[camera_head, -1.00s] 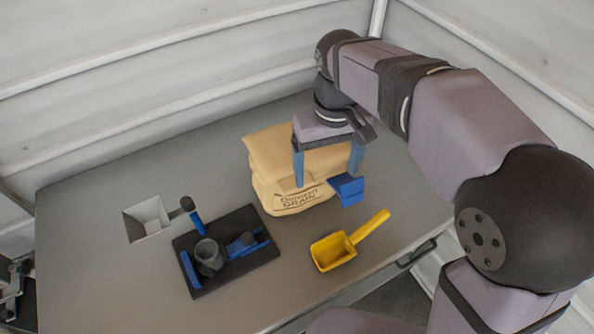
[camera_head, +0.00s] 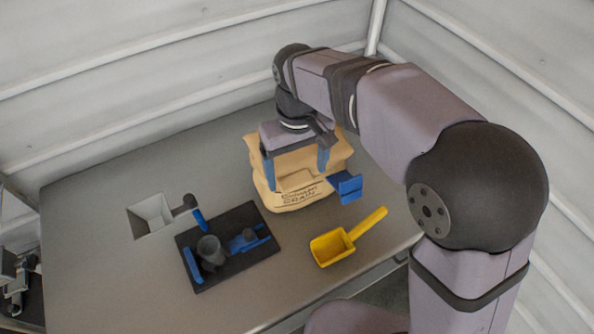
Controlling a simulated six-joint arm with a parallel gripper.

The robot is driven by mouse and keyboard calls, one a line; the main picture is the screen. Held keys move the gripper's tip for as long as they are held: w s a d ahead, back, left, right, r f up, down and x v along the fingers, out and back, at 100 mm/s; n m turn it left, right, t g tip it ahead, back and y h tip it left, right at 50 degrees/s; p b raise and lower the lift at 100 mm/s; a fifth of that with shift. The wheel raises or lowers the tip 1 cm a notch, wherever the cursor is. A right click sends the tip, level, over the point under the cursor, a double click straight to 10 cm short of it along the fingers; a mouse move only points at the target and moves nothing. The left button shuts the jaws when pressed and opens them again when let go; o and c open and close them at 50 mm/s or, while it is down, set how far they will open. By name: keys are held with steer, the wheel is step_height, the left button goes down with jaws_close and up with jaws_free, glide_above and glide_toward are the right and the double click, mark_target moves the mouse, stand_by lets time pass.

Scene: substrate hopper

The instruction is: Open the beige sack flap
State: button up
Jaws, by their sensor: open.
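The beige sack (camera_head: 318,188) stands on the grey table, with dark printed lettering on its front. Its folded top flap (camera_head: 297,181) shows as a paler patch above the lettering and looks folded down. A blue piece (camera_head: 347,186) sits at the sack's right front; I cannot tell if it is attached. My gripper (camera_head: 296,166) is open over the sack, its two blue fingers spread left and right of the flap patch. Nothing shows between the fingers. I cannot tell whether they touch the sack. My gripper hides part of the sack's top.
A yellow scoop (camera_head: 332,247) lies in front of the sack. A square hopper opening (camera_head: 152,214) is farther left. The table's back left is clear.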

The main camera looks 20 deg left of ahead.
steer(key=shift+f, duration=0.95)
steer(key=c, duration=1.5)
steer(key=shift+w+a+r+p, duration=0.15)
steer(key=shift+r+p, duration=0.65)
steer(key=shift+p, duration=0.05)
steer(key=w+a+r+p, duration=0.2)
steer(key=w+r+p, duration=0.1)
steer(key=r, duration=0.1)
steer(key=w+a+r+p, duration=0.2)
steer(key=a+r+p, duration=0.1)
steer(key=r+p, duration=0.1)
steer(key=w+a+r+p, duration=0.2)
steer(key=w+r+p, duration=0.1)
steer(key=r, duration=0.2)
steer(key=shift+w+a+r, duration=0.2)
steer(key=shift+w+a, duration=0.05)
steer(key=shift+w, duration=0.1)
